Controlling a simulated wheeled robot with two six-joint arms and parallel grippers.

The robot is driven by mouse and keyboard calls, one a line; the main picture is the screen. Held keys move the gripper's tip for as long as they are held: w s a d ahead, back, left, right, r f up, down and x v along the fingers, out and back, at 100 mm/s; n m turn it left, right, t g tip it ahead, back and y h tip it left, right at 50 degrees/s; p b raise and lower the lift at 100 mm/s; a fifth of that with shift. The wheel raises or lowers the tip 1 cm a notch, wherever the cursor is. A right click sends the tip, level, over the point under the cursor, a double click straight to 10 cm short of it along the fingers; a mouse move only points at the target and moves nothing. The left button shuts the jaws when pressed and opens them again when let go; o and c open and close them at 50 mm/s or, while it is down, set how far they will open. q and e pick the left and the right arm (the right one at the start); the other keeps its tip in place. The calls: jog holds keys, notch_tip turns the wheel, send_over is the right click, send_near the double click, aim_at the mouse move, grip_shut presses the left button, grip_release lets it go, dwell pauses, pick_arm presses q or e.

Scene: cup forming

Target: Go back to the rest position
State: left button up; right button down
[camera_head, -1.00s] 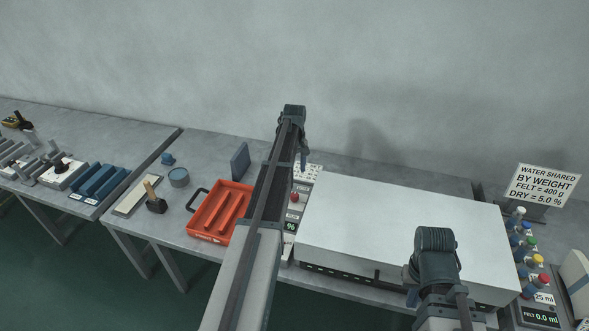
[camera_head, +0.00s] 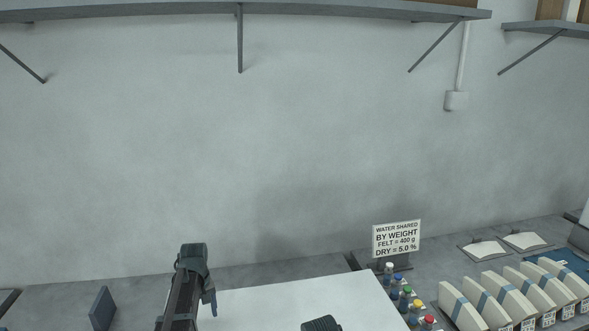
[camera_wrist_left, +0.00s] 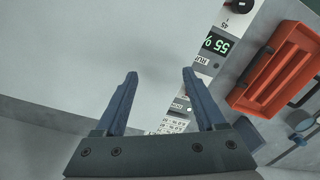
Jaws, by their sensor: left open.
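My left gripper (camera_wrist_left: 160,74) is open and empty in the left wrist view, its two blue-grey fingers spread apart over the large white box-shaped machine (camera_wrist_left: 60,65). In the head view my left gripper (camera_head: 210,301) shows at the lower left, hanging at the end of my raised arm in front of the machine's white top (camera_head: 270,300). Of my right arm only a dark rounded joint shows at the bottom edge of the head view. My right gripper is out of sight.
The head view shows a sign (camera_head: 397,240), several coloured-cap bottles (camera_head: 406,297), several white packs (camera_head: 470,306), an upright dark block (camera_head: 102,309) and a wall shelf (camera_head: 240,10).

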pick_arm(q)
jog(key=s+d+m, duration=0.2)
jog(key=s+d, duration=0.2)
jog(key=d, duration=0.1)
jog(key=s+d+m, duration=0.2)
jog(key=s+d, duration=0.2)
jog(key=d, duration=0.1)
jog(key=s+d+f+m+b, duration=0.1)
jog(key=s+d+m, duration=0.1)
jog(key=d, duration=0.3)
jog(key=shift+s+d+f+y, duration=0.1)
jog(key=shift+s+y, duration=0.2)
jog(key=shift+s, duration=0.6)
jog(key=s+d+m, duration=0.5)
jog(key=s+d, duration=0.3)
jog(key=s, duration=0.3)
jog(key=shift+s+d+f+m+b, duration=0.2)
jog(key=shift+s+f+m+b, duration=0.1)
jog(key=shift+f+b, duration=0.1)
